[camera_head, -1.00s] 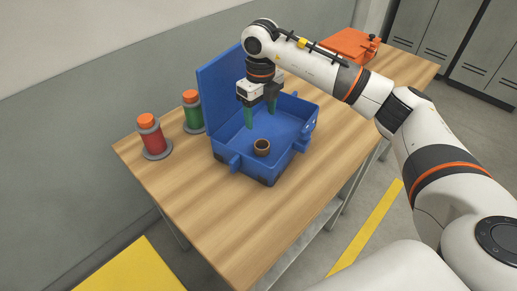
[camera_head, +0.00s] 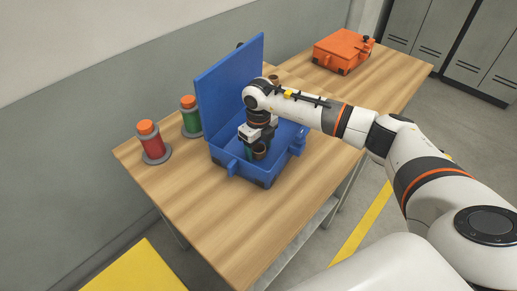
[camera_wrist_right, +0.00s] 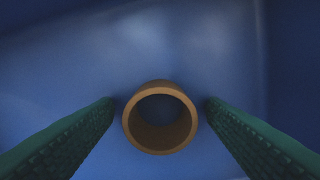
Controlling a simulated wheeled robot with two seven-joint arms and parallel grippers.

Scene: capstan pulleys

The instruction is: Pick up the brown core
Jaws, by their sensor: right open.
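The brown core (camera_head: 260,149), a short hollow ring, stands in the open blue case (camera_head: 228,165), near its front. My right gripper (camera_head: 259,152) is lowered into the case over the core. In the right wrist view, the core (camera_wrist_right: 160,87) sits between two green fingers, one on each side. The fingers are open, with a narrow gap to the core at both tips. My left gripper is not in view.
The raised case lid (camera_head: 228,85) stands behind my right gripper. A red spool (camera_head: 153,146) and a green spool (camera_head: 191,119) stand left of the case. An orange case (camera_head: 343,50) lies at the far end of the table. The front tabletop (camera_head: 215,220) is clear.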

